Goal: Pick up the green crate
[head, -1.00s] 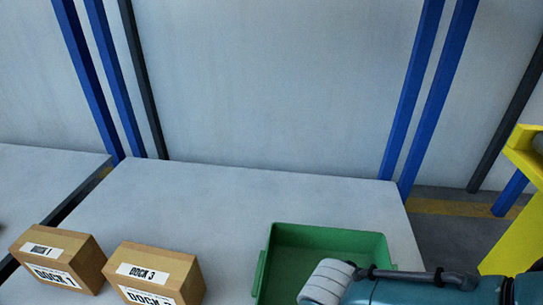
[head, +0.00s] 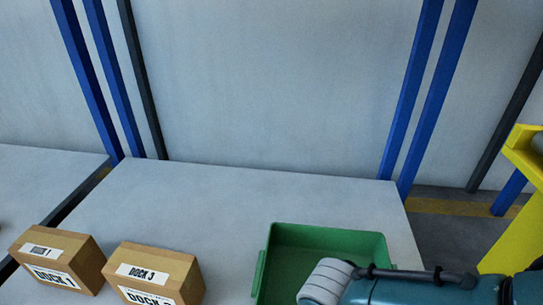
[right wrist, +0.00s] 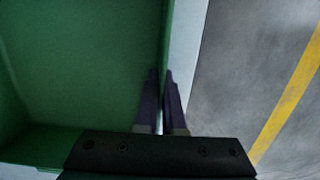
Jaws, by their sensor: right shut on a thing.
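The green crate (head: 330,233) stands on the grey table at the lower middle of the head view, its near side cut off by the frame and partly hidden by my right arm. In the right wrist view the crate (right wrist: 80,65) fills the left side. My right gripper (right wrist: 161,74) is shut on the crate's side wall, one finger inside and one outside. In the head view the right gripper's fingers are hidden. The visible part of the crate's inside looks empty. My left gripper is not in view.
Two cardboard boxes, one marked DOCK 1 (head: 58,258) and one marked DOCK 3 (head: 155,273), stand left of the crate on the table (head: 190,210). A yellow structure (head: 515,215) is at the right. The table behind the crate is clear.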

